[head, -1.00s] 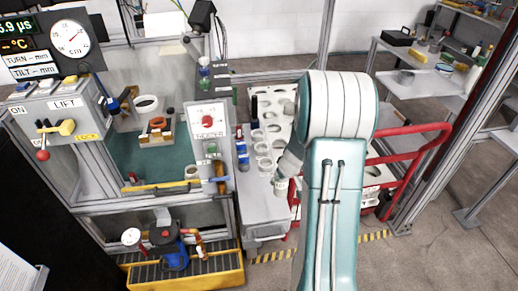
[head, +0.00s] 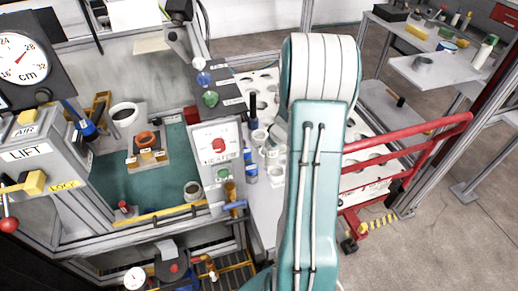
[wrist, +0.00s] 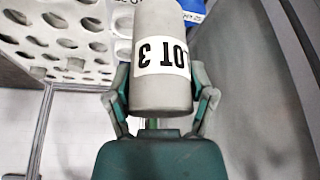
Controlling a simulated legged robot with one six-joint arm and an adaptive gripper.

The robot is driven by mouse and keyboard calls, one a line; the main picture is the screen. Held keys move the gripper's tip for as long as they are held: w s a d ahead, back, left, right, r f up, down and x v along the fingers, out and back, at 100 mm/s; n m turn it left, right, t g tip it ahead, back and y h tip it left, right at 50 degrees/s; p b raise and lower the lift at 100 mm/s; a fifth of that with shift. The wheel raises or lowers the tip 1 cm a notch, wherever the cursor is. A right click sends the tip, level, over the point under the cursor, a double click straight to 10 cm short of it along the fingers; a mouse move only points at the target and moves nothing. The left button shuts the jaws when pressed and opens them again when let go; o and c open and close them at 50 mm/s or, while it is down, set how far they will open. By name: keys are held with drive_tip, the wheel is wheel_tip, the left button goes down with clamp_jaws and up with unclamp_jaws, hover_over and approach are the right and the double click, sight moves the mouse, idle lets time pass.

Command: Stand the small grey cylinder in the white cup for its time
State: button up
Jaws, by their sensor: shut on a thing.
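The small grey cylinder (wrist: 160,90), with a white label reading "LOT 3", fills the middle of the wrist view. My gripper (wrist: 160,98) is shut on it, with a finger on each side. In the head view my arm hides most of the gripper and I cannot make out the cylinder clearly. A round white open-topped vessel (head: 125,112) stands in the green-floored enclosure at left. Several small pale cups (head: 270,152) stand on the bench beside my arm. I cannot tell which of these is the task's white cup.
A panel with a red button (head: 218,145) stands between enclosure and bench. A red rail (head: 420,140) runs at right.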

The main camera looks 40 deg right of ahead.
drive_tip(key=shift+w+d+f, duration=1.4)
drive_tip(key=shift+w+f, duration=0.45)
drive_tip(key=shift+f, duration=0.3)
drive_tip(key=shift+w+d+f, duration=1.45)
drive_tip(key=shift+w+f, duration=0.45)
drive_tip(key=shift+f, duration=0.3)
drive_tip(key=shift+w+d+f, duration=1.4)
drive_tip(key=shift+w+f, duration=0.45)
drive_tip(key=shift+f, duration=0.3)
drive_tip(key=o, duration=1.2)
drive_tip(key=v, duration=1.2)
